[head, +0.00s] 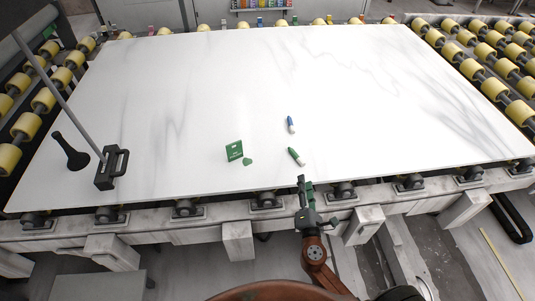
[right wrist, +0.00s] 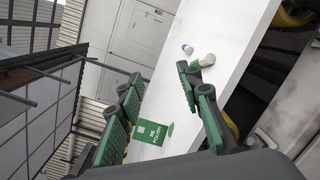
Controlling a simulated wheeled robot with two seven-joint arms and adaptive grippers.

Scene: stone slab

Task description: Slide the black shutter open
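I cannot make out a black shutter for certain in either view. My right gripper (head: 307,190) is at the near edge of the white marble slab (head: 330,90), right of the slab's front middle. In the right wrist view, the fingers of my right gripper (right wrist: 162,80) with green pads are apart, with nothing seen between them. A green card (right wrist: 152,130) with white lettering shows beyond the fingers. My left gripper is in neither view.
On the slab lie a green card (head: 234,151), a green-capped marker (head: 296,156) and a blue-capped marker (head: 290,125). A black handled block (head: 111,168) with a grey rod and a black flared piece (head: 71,151) are at left. Yellow rollers (head: 470,68) flank the slab.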

